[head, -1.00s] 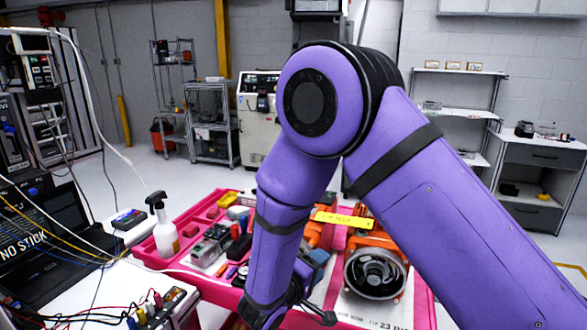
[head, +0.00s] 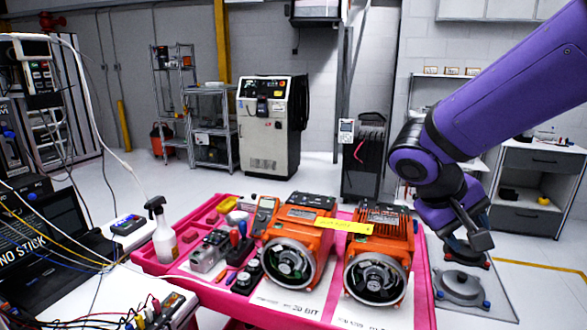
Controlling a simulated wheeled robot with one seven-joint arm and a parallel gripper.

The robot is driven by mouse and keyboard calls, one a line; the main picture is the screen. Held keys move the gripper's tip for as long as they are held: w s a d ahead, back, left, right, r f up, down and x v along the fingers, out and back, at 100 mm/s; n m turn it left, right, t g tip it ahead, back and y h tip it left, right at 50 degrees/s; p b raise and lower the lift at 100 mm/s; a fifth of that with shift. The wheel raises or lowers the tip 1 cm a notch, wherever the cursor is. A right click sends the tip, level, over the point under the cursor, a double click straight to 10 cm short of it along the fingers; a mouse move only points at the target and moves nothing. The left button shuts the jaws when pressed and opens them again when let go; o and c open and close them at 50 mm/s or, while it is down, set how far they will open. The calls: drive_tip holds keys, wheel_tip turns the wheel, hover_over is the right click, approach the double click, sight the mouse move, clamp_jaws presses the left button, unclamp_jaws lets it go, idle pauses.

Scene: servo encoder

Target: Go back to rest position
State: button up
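My purple arm reaches in from the upper right, and its wrist bends down at the right of the pink cart (head: 160,262). My gripper (head: 474,238) is a dark shape at the end of the wrist. It points down and to the right, outside the cart's right edge. It is small and partly merged with a dark round part (head: 466,256) behind or below it. I cannot tell whether its fingers are open or shut, or whether it touches that part. Two orange servo motors (head: 288,262) (head: 378,274) stand side by side on the cart, apart from my arm.
A grey round fixture (head: 462,286) lies on a plate right of the cart. A yellow strip (head: 343,225) lies across the motors. A spray bottle (head: 162,236) and hand tools fill the cart's left side. A bench with a laptop (head: 50,238) and cables stands at left.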

drive_tip(key=s+d+r+m+t+y, duration=0.1)
drive_tip(key=s+r+t+y, duration=0.3)
drive_tip(key=s, duration=0.9)
wheel_tip(320, 180, up, 3)
drive_tip(key=y, duration=0.3)
drive_tip(key=shift+d+r+t+y, duration=0.2)
drive_tip(key=shift+d+t+y, duration=0.1)
drive_tip(key=shift+d, duration=0.05)
